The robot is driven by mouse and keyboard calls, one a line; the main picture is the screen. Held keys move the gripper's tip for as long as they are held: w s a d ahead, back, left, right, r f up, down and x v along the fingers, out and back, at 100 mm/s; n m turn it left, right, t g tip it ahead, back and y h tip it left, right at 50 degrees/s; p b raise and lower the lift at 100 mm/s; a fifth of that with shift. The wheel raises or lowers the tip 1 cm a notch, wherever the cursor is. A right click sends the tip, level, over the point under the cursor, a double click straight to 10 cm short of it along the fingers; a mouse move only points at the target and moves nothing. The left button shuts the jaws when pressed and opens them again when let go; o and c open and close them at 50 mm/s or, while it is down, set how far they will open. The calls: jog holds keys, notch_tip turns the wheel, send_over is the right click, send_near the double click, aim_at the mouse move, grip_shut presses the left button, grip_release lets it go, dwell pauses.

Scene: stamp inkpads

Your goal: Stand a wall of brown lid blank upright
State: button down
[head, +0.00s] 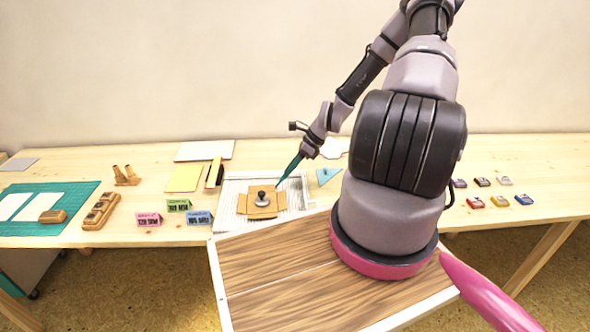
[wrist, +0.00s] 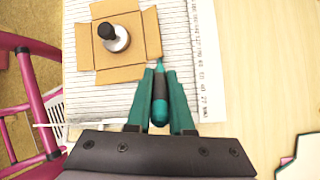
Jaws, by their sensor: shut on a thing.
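The brown lid blank (wrist: 120,50) lies on a striped sheet, with wall flaps around a square middle; it also shows in the head view (head: 250,211). The flaps look mostly flat, but their exact tilt is hard to tell. A weight with a black knob and pale metal base (wrist: 115,38) stands on its middle, also in the head view (head: 262,199). My gripper (wrist: 160,70) is shut on a teal-and-black handled tool (wrist: 160,98), whose front end lies close to the blank's lower right corner. Contact cannot be told. My gripper shows small in the head view (head: 290,168).
Left of the blank are small labelled boxes (head: 178,205), a wooden holder (head: 100,211) and a green mat (head: 80,200). Colored inkpads (head: 500,201) stand at the right.

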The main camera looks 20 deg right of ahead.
jog(key=shift+w+a, duration=0.15)
jog(key=shift+a, duration=0.5)
jog(key=shift+w+a, duration=0.15)
jog(key=shift+a, duration=0.5)
jog(key=shift+r, duration=0.3)
jog(key=shift+s+r, duration=0.35)
jog(key=shift+r, duration=0.15)
jog(key=shift+s+a+r, duration=0.15)
jog(key=shift+s, duration=0.25)
jog(key=shift+s+a+r, duration=0.1)
jog(key=shift+s, duration=0.3)
jog(key=shift+w, duration=0.1)
jog(key=shift+w+d+r, duration=0.25)
jog(key=shift+w+r, duration=0.25)
jog(key=shift+w, duration=0.3)
notch_tip(320, 180, up, 7)
jog(key=shift+w+r, duration=0.15)
jog(key=shift+w, duration=0.25)
jog(key=shift+d, duration=0.15)
